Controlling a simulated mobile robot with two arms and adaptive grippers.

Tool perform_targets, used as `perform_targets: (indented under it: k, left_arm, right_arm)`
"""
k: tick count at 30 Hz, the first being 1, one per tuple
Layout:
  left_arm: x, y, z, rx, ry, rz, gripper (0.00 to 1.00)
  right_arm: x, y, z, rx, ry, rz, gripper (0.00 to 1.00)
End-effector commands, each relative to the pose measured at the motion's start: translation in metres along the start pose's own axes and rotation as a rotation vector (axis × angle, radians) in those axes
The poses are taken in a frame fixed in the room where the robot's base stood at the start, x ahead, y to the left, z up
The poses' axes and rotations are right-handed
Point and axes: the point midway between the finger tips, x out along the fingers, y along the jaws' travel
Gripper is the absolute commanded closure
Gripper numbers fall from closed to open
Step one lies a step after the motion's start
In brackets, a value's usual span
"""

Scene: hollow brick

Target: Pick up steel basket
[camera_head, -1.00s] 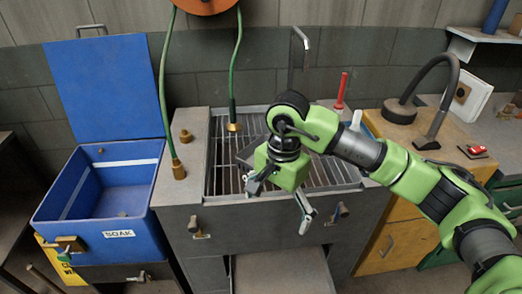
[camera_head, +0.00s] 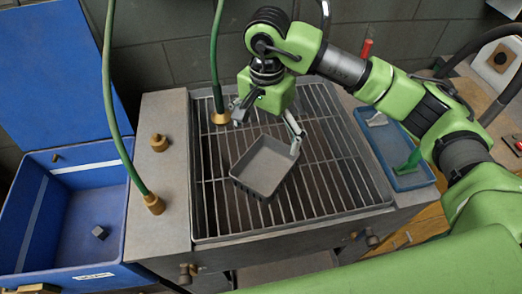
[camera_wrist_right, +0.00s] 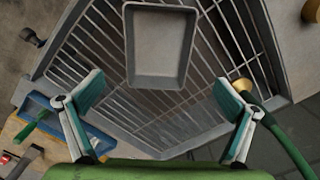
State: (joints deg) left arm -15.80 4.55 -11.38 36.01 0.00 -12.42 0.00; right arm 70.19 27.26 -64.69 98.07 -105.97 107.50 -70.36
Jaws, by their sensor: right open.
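The steel basket (camera_head: 266,165) is a small grey square tray with low walls. It sits tilted in plan on the metal grate (camera_head: 330,190) of the sink-like station. In the right wrist view the basket (camera_wrist_right: 160,48) lies beyond the fingertips, centred between them. My right gripper (camera_head: 268,122) is open and empty, hanging at the basket's far side in the head view. In that view one fingertip overlaps the basket's right corner; I cannot tell whether it touches. The gripper also shows in the wrist view (camera_wrist_right: 160,97), fingers wide apart. My left gripper is not in view.
A blue bin (camera_head: 70,215) with its lid up stands at the left, a small dark block (camera_head: 99,232) inside. A blue tray (camera_head: 398,150) with a green-handled tool is right of the grate. Green hoses with brass ends (camera_head: 153,203) hang nearby. The grate's front part is clear.

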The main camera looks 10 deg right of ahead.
Motion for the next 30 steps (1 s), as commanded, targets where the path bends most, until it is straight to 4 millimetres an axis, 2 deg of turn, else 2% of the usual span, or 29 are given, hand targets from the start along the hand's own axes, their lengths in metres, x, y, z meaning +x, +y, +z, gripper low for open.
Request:
perform_targets:
  k: [1,3,8,13,19,23,25,30]
  left_arm:
    - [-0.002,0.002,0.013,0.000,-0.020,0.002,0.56]
    - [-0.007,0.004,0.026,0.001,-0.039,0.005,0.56]
    - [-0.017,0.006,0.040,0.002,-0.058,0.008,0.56]
    - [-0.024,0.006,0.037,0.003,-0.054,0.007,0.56]
    - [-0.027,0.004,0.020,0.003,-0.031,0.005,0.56]
    - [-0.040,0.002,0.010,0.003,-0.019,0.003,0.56]
    - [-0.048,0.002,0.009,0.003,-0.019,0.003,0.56]
    - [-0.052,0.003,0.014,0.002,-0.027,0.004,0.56]
  right_arm:
    - [0.004,0.001,0.000,0.000,-0.002,0.004,0.00]
    - [0.013,0.001,0.001,0.000,-0.004,0.006,0.00]
    - [0.044,0.002,0.001,0.001,-0.004,0.007,0.00]
    - [0.073,0.001,0.001,0.002,-0.003,0.005,0.00]
    - [0.087,0.001,0.001,0.000,-0.001,0.003,0.00]
    - [0.100,0.004,0.002,0.001,-0.004,0.006,0.00]
    - [0.111,0.004,0.003,0.002,-0.005,0.006,0.00]
    - [0.133,0.003,0.002,0.001,-0.002,0.002,0.00]
